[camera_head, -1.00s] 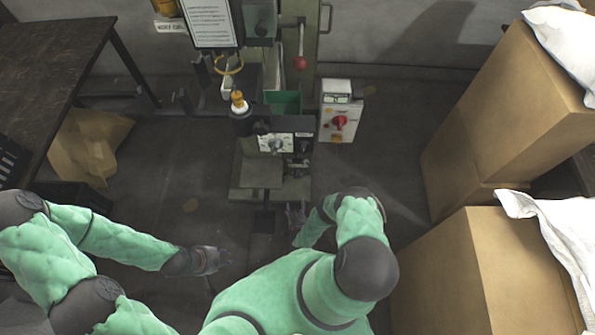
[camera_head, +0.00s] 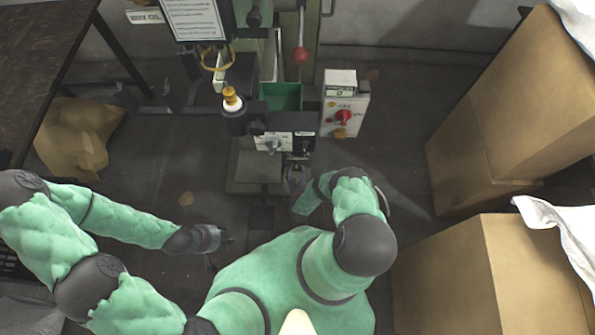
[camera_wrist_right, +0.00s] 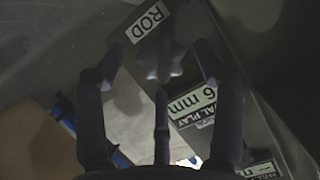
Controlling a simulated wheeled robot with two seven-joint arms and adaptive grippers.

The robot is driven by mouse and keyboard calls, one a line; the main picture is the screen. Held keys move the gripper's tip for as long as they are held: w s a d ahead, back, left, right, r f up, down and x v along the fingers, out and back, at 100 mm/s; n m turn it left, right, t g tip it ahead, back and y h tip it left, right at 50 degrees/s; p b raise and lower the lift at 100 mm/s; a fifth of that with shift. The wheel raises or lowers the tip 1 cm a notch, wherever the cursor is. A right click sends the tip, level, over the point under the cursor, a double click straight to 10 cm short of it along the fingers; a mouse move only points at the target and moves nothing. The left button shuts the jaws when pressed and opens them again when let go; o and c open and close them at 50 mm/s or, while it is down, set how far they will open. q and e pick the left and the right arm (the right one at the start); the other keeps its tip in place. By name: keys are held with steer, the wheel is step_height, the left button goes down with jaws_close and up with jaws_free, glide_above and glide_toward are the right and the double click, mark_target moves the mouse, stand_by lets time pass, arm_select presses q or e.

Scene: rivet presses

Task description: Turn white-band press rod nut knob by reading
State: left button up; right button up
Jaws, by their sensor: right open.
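The press (camera_head: 258,172) stands ahead of me. Its front has a white plate with a grey knob (camera_head: 273,144) and a dark panel (camera_head: 303,143) to the right. In the right wrist view, a grey lobed knob (camera_wrist_right: 158,58) sits by a white label reading ROD (camera_wrist_right: 146,22). A label reading 6 mm (camera_wrist_right: 192,106) is lower down. My right gripper (camera_head: 297,178) is just below the dark panel. In its wrist view the open fingers (camera_wrist_right: 158,65) lie either side of the knob, apart from it. My left gripper (camera_head: 222,238) hangs low at left, its fingers unclear.
A grey control box with a red switch (camera_head: 344,118) stands right of the press. A red-ball lever (camera_head: 300,55) and a green bin (camera_head: 281,97) are behind. Cardboard boxes (camera_head: 500,110) fill the right side. A dark table (camera_head: 40,60) is at upper left.

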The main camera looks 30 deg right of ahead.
mark_target(297, 170)
steer(key=shift+b+x, duration=0.5)
steer(key=shift+x, duration=1.15)
steer(key=shift+s+a, duration=0.1)
steer(key=c, duration=1.1)
